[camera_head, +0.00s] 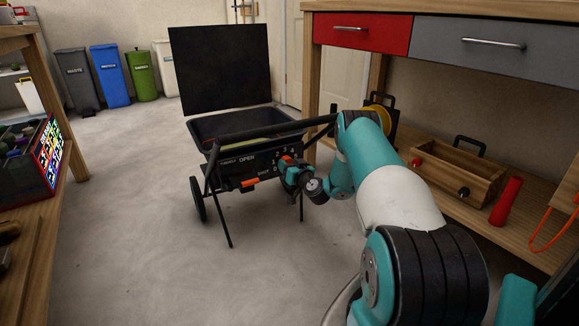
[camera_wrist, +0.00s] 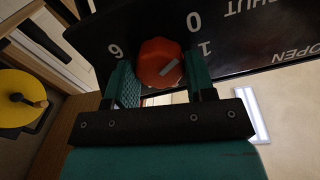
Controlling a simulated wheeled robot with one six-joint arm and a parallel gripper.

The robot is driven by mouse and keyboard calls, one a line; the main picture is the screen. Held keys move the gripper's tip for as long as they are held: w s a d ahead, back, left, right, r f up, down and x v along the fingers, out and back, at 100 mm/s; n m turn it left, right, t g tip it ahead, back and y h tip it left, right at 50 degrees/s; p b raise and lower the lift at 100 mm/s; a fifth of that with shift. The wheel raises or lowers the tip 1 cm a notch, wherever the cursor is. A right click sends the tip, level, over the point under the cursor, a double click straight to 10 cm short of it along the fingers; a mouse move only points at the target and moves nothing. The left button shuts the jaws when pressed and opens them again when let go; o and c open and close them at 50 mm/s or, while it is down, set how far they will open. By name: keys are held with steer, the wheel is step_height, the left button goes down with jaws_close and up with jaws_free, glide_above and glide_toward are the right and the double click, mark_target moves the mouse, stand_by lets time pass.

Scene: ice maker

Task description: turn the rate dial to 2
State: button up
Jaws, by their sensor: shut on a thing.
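The orange rate dial (camera_wrist: 160,62) sits on the black panel (camera_wrist: 250,30) and fills the space between my gripper's fingers (camera_wrist: 160,82). One finger is on each side of it, and the gripper is shut on it. The dial's grey mark slants up and right, roughly toward the 1. The digits 0, 1 and another show upside down around it; the rest are hidden. In the head view, my gripper (camera_head: 290,165) is at the front of the black hopper machine (camera_head: 225,172), covering most of the dial.
An orange lever (camera_head: 250,182) sits left of the dial, by the OPEN and SHUT labels. The machine's handle bar (camera_head: 265,131) crosses above the panel. A wooden workbench (camera_head: 445,195) with a toolbox stands right. Open floor lies left of the machine.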

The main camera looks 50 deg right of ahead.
steer(key=shift+m, duration=0.3)
steer(key=shift+m+p, duration=1.3)
steer(key=shift+m, duration=6.2)
steer(key=o, duration=0.9)
steer(key=shift+o, duration=0.2)
steer(key=shift+s, duration=0.15)
